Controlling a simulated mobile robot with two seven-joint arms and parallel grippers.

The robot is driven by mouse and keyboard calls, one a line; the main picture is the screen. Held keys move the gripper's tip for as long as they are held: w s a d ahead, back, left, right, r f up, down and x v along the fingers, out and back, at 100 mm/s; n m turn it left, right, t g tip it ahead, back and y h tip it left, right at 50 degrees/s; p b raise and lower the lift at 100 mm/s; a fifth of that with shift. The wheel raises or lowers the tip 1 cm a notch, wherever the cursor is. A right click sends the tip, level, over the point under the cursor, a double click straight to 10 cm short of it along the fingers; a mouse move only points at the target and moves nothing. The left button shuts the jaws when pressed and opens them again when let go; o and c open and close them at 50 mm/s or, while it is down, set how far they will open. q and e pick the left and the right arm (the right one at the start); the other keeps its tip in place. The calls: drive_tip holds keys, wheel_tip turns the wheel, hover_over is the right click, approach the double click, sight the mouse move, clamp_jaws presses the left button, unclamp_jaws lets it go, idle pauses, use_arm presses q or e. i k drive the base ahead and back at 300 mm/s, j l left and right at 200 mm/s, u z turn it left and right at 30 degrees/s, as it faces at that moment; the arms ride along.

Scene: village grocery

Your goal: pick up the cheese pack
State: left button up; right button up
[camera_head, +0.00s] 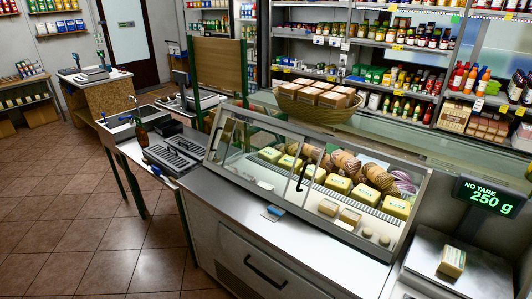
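A small pack with a pale label and brown sides (452,261), which looks like a cheese pack, lies on the metal plate of the scale (425,262) at the lower right. The scale's display (490,196) reads "NO TARE 250 g". More yellow packs (338,183) stand in a row inside the glass display case (300,130), with two smaller brown packs (349,216) in front of them. Neither of my grippers shows in the head view, and nothing touches the pack on the scale.
The steel counter (300,248) runs along the case front, with a small blue-and-white item (273,212) on it. A basket of brown packs (318,110) stands on the case. A cash register (176,150) is to the left. Tiled floor (60,215) is clear at left.

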sight(451, 261)
drive_tip(key=z, duration=1.7)
drive_tip(key=l+u, duration=0.3)
drive_tip(key=k+l, duration=0.05)
